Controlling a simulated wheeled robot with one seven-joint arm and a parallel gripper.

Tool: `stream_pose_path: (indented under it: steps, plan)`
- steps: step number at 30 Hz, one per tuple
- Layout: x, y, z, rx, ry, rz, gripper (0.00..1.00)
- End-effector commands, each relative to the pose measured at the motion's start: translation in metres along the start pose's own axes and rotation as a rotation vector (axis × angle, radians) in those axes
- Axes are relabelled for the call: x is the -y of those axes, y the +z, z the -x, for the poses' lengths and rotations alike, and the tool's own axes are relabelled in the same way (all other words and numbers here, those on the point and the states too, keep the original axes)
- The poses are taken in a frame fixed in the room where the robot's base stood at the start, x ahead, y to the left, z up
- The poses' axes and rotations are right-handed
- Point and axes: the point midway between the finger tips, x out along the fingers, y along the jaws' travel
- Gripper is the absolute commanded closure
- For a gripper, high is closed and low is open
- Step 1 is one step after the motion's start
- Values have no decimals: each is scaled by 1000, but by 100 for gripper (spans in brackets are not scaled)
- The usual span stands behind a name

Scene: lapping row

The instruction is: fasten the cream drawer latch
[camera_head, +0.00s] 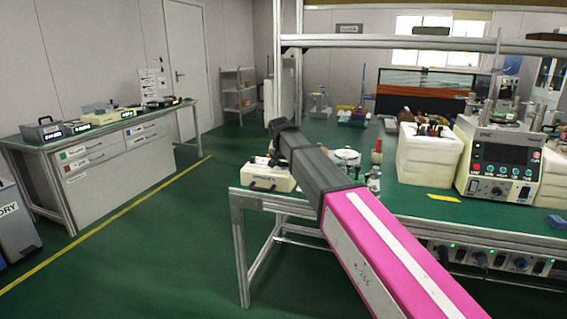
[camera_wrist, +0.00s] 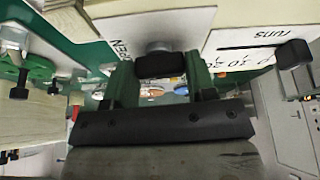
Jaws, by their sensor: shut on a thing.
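A small cream drawer box (camera_head: 258,177) with a dark handle on its front sits at the near left corner of the green bench. In the wrist view a cream panel (camera_wrist: 245,38) with dark print fills the upper right. My gripper (camera_wrist: 158,78) has its two green fingers on either side of a black knob (camera_wrist: 160,65), shut on it. A round grey stem shows just behind the knob. The knob seems to be the latch's handle; the latch's catch is not clearly visible.
Another black knob (camera_wrist: 294,55) stands at the right in the wrist view. On the bench (camera_head: 410,212), a white foam crate (camera_head: 425,160) and a cream control unit (camera_head: 500,165) stand to the right. A frame post (camera_head: 278,60) rises behind my arm.

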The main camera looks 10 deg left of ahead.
Motion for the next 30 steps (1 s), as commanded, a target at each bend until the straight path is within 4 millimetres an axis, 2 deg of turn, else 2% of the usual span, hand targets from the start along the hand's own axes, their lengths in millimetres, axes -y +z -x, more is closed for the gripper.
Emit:
stream_pose_path:
  steps: [30]
  plan:
    - [-5,-3,-1,0,-357,855,73]
